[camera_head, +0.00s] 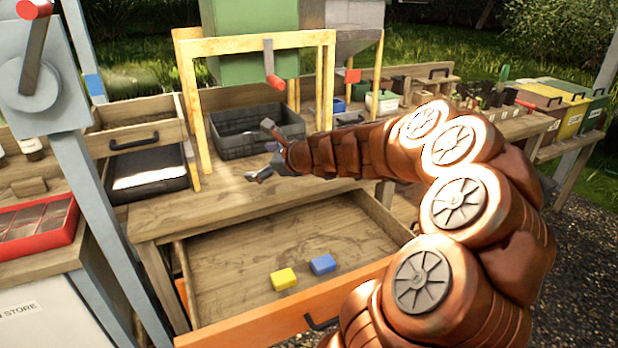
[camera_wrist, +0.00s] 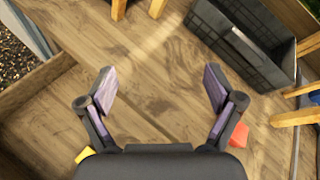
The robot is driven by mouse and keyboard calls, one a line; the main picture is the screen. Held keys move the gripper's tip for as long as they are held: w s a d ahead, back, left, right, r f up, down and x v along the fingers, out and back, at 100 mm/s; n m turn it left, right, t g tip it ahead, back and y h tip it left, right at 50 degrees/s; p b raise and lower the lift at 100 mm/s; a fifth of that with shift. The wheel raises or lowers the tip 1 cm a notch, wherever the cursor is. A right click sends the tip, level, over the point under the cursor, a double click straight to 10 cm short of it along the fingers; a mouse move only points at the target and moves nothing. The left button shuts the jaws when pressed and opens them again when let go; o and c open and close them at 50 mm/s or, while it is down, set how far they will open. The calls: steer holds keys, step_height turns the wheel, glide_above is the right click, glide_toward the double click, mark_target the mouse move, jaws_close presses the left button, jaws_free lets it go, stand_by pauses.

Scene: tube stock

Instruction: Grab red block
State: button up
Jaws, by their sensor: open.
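In the wrist view a red block (camera_wrist: 239,135) shows beside my right-hand finger, partly covered by it. It appears to lie on the wood surface, outside the space between the fingers. I cannot make it out in the head view, where my arm covers part of the worktop. My gripper (camera_head: 262,152) is above the worktop in front of the grey crate. It also shows in the wrist view (camera_wrist: 158,86), with its fingers spread wide and nothing between them.
A yellow block (camera_head: 284,279) and a blue block (camera_head: 323,264) lie in the open drawer (camera_head: 225,280) below the worktop (camera_head: 205,208). A grey crate (camera_head: 232,150) stands behind my gripper, under a yellow frame (camera_head: 190,110). A black tray (camera_head: 150,180) is to the left.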

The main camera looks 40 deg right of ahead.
steer(key=s+d+f+m+h, duration=0.1)
steer(key=d+f+m, duration=0.1)
steer(key=d, duration=0.3)
steer(key=s+d+f+m+h+b, duration=0.1)
steer(key=s+d+f+m+h, duration=0.1)
steer(key=d+m, duration=0.2)
steer(key=s+d+f+m+h, duration=0.1)
steer(key=d+m+h, duration=0.1)
steer(key=d, duration=0.6)
steer(key=shift+s+d+f+m, duration=0.15)
steer(key=shift+f+m, duration=0.25)
steer(key=shift+m, duration=0.2)
steer(key=shift+b+x, duration=0.55)
steer(key=shift+x, duration=3.25)
steer(key=c, duration=1.2)
steer(key=shift+r, duration=0.15)
